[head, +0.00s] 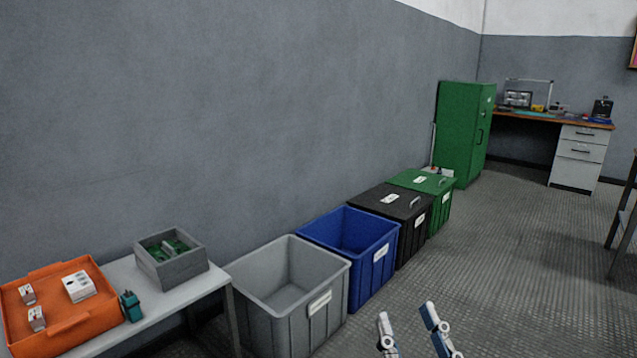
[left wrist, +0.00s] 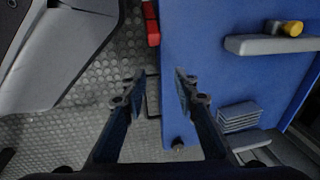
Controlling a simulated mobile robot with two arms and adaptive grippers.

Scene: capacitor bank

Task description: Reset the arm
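My right gripper (head: 406,312) shows at the bottom edge of the head view, right of centre. Its two fingers point up and stand apart, with only floor visible between them. The rest of the right arm is out of view. My left gripper (left wrist: 160,76) shows in the left wrist view with its fingers apart and nothing between them. It is over a studded floor and a blue surface, and I cannot tell how far away these are. The left arm does not show in the head view.
A grey bin (head: 333,283), a blue bin (head: 383,261), and closed black (head: 411,232) and green (head: 441,210) bins line the wall. A table (head: 152,296) at left holds an orange tray (head: 75,334) and a grey box (head: 182,272).

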